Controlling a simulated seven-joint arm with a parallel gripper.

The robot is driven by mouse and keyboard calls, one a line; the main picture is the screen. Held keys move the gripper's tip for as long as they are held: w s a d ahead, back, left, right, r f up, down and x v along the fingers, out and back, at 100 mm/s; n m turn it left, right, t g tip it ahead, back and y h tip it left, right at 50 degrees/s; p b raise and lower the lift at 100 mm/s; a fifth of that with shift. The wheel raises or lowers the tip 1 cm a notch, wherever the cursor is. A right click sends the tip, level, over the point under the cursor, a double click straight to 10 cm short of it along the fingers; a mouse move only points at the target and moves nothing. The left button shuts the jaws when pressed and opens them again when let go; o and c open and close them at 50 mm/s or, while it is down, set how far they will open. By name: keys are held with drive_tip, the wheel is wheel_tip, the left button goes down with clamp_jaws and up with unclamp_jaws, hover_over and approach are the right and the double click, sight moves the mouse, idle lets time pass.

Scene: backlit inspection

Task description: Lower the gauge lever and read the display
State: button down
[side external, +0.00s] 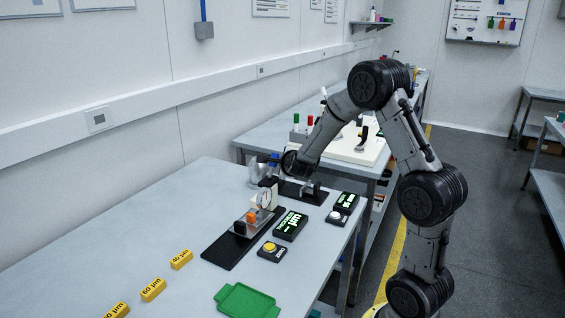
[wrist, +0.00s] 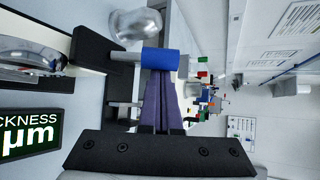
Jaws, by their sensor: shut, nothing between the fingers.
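The thickness gauge stands on a black base plate (side external: 228,250) on the near bench, with a white round dial (side external: 265,197). Its lever ends in a blue cylindrical knob (wrist: 160,62) on a metal rod (wrist: 126,56) from a black bracket (wrist: 92,48). The knob also shows small in the side view (side external: 273,157). My gripper (wrist: 161,73) is shut, its fingertips right at the knob; whether they touch is unclear. The gauge display (side external: 290,224) is lit, and part of "THICKNESS µm" shows in the wrist view (wrist: 30,135). I cannot make out a clear reading.
An orange block (side external: 251,216) sits at the gauge. A yellow-button box (side external: 272,250), a second display (side external: 346,201) and a white-button box (side external: 336,217) stand to its right. Yellow µm blocks (side external: 153,289) and a green tray (side external: 246,300) lie in front. A shiny rounded object (wrist: 135,22) is near the knob.

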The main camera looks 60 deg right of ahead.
sight(272, 164)
drive_tip(key=shift+a+r, duration=0.1)
drive_tip(key=shift+a, duration=0.05)
drive_tip(key=shift+a+r, duration=0.1)
drive_tip(key=shift+a, duration=2.1)
drive_tip(key=shift+d+r, duration=0.1)
drive_tip(key=shift+r, duration=0.05)
drive_tip(key=shift+r, duration=0.7)
